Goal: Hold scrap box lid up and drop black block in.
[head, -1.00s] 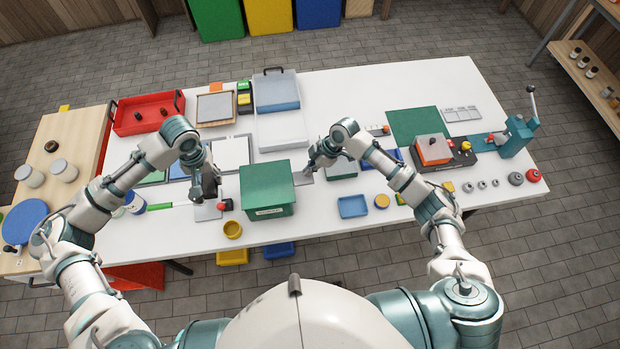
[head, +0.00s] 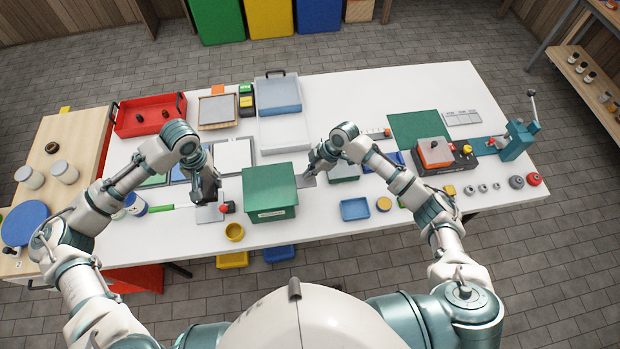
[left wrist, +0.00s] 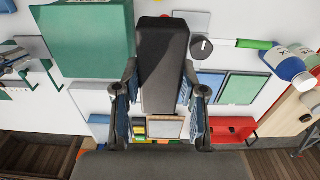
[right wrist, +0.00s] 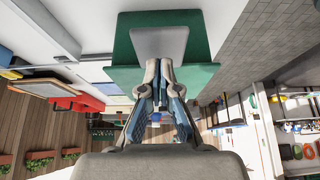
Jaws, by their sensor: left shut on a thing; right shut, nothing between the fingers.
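The green scrap box (head: 269,188) stands near the front middle of the bench, its lid looking flat and closed. A flat grey tab (head: 307,181) sticks out on its right side; the tab also shows in the right wrist view (right wrist: 158,41) against the green. My left gripper (head: 210,196) is left of the box, shut on the black block (left wrist: 162,65), which is long and dark between its fingers. My right gripper (head: 309,176) is right of the box at the grey tab, shut and empty. Whether its tips touch the tab is unclear.
A yellow cup (head: 234,232) and a small red-and-black item (head: 228,207) sit close to the box's left. A blue tray (head: 355,209) lies to the right. The front edge is close to the box.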

